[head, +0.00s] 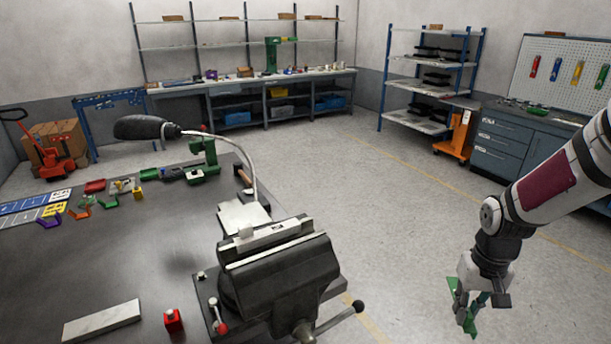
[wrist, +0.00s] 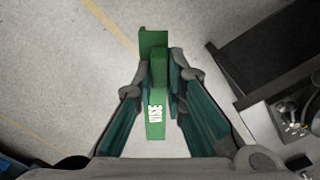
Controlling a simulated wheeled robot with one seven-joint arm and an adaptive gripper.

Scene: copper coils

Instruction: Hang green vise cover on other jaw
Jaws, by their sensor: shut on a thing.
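My gripper (head: 480,292) is at the right of the head view, out over the floor and clear of the bench. It is shut on the green vise cover (wrist: 155,122), which carries white "VISE" lettering in the wrist view. The cover also shows in the head view (head: 465,318), hanging at the fingertips. The black vise (head: 280,270) stands at the near edge of the bench, to the left of my gripper with a gap of floor between. Its two jaws (head: 270,238) show no green cover. In the wrist view, the fingers press on both sides of the cover.
The dark bench (head: 130,260) holds a pale block (head: 102,320), a red button box (head: 173,320) and a lamp (head: 150,128). The vise handle (head: 335,320) sticks out toward my gripper. A drawer cabinet (head: 505,145) stands behind. The floor (head: 400,230) between is open.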

